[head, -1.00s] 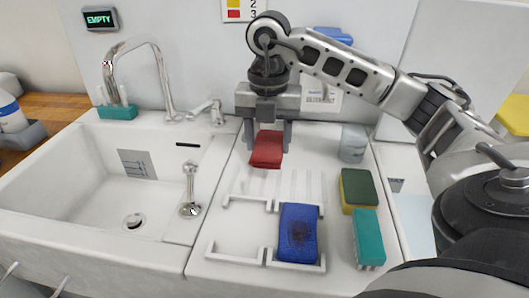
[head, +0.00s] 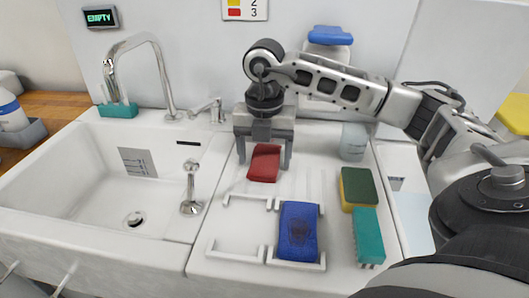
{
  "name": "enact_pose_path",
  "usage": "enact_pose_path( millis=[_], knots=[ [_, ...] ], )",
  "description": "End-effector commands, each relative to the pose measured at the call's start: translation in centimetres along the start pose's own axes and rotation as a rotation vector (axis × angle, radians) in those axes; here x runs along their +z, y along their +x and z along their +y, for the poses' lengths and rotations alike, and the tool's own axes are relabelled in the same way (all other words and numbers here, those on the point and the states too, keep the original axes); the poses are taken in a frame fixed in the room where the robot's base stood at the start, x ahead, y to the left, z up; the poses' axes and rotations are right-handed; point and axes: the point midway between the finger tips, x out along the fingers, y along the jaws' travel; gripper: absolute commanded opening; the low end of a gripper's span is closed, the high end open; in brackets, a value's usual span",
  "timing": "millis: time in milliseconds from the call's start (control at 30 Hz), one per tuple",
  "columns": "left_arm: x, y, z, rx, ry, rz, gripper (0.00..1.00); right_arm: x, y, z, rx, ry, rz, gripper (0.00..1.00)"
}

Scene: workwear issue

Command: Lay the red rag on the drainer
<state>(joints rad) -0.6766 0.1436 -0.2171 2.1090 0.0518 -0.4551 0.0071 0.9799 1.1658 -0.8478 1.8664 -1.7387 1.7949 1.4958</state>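The red rag (head: 264,164) lies at the back of the white ribbed drainer (head: 314,186), right of the sink. My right gripper (head: 264,160) points down over it. Its two fingers stand on either side of the rag, with a small gap showing at each side, so it looks open. The far edge of the rag is partly hidden under the gripper. My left gripper is not in view.
A blue cloth (head: 298,232) sits in a white bracket in front. A green and yellow sponge (head: 358,188), a teal brush (head: 368,237) and a clear cup (head: 353,142) stand to the right. The sink (head: 90,200) is empty, with a tall tap.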

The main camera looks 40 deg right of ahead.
Motion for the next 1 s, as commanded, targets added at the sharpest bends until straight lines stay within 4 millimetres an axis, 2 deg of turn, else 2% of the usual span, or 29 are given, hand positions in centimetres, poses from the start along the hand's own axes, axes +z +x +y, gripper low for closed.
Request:
enact_pose_path(
  millis=[167, 300, 467, 633, 700, 833, 1000],
  knots=[
    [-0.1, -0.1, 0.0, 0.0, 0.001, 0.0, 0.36, 0.0, -0.1, 0.0, 0.0, 0.0, 0.0, 0.74],
    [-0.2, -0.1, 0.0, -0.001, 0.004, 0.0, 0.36, 0.0, -1.1, 0.1, 0.003, 0.0, -0.002, 0.74],
    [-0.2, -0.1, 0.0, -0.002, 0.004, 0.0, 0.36, 0.1, -4.1, 0.2, 0.007, 0.0, -0.003, 0.74],
    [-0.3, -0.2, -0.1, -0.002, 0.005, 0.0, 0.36, 0.0, -7.9, 0.1, 0.005, -0.001, -0.002, 0.74],
    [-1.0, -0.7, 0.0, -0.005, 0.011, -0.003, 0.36, 0.1, -9.8, 0.1, 0.004, 0.001, -0.004, 0.74],
    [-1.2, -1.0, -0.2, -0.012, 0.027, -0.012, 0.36, 0.1, -11.6, 0.0, 0.002, 0.001, -0.002, 0.74],
    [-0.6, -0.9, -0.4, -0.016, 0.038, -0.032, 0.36, 0.0, -12.4, 0.0, 0.001, 0.0, 0.0, 0.74]
  ],
)
